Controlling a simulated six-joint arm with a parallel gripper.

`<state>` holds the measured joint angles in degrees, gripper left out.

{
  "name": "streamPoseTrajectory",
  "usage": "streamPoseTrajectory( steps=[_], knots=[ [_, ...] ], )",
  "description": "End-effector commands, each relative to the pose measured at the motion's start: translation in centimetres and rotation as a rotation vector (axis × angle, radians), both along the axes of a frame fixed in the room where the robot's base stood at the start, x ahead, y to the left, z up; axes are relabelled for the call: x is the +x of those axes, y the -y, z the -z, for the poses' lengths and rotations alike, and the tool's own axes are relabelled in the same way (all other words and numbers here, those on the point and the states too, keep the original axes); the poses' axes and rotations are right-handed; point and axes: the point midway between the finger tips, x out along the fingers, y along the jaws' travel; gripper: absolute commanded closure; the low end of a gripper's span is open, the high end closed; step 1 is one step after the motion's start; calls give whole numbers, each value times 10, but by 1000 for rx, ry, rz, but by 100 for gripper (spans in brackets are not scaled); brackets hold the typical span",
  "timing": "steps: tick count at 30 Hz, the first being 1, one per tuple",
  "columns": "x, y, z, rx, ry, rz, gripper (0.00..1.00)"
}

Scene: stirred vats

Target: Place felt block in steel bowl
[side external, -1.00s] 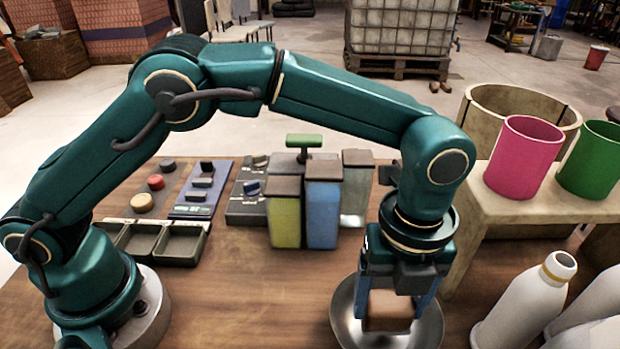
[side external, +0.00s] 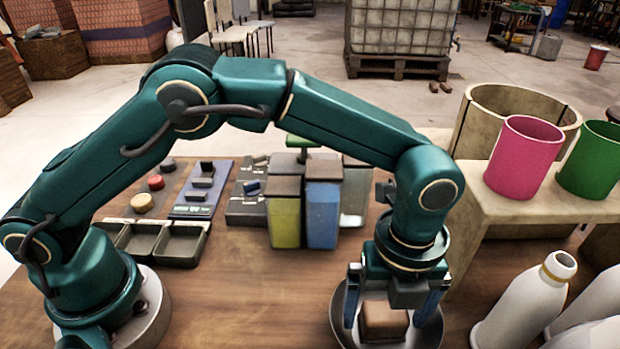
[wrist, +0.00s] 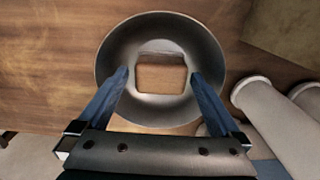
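The felt block (side external: 384,322) is a brown cube. It sits inside the steel bowl (side external: 339,330), a round grey metal bowl at the front of the wooden table. In the wrist view the block (wrist: 161,78) lies near the middle of the bowl (wrist: 110,50), with the bowl wall showing around it. My gripper (side external: 387,318) is open over the bowl, with one blue finger on each side of the block. The wrist view shows gaps between the block and both fingers of my gripper (wrist: 159,74). The fingertips reach down inside the rim.
White bottles (side external: 527,305) stand close to the right of the bowl. A raised bench (side external: 500,205) behind them carries a pink cup (side external: 523,158) and a green cup (side external: 592,160). Yellow (side external: 285,222) and blue (side external: 322,215) bins stand behind left. Table between bowl and my base is clear.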

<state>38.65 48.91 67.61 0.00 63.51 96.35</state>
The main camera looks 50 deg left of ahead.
Motion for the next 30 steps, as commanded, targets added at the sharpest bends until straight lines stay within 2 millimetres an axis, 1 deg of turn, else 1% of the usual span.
streamPoseTrajectory(
  steps=[4,7,15,21,24,30],
  knots=[
    [0,0,-5,-2,2,0,0],
    [1,1,-16,-4,5,0,0],
    [2,1,-72,-6,7,0,0],
    [1,1,-102,-3,4,0,0],
    [1,1,-111,-2,4,0,0],
    [1,1,-123,-2,2,0,0]
  ],
)
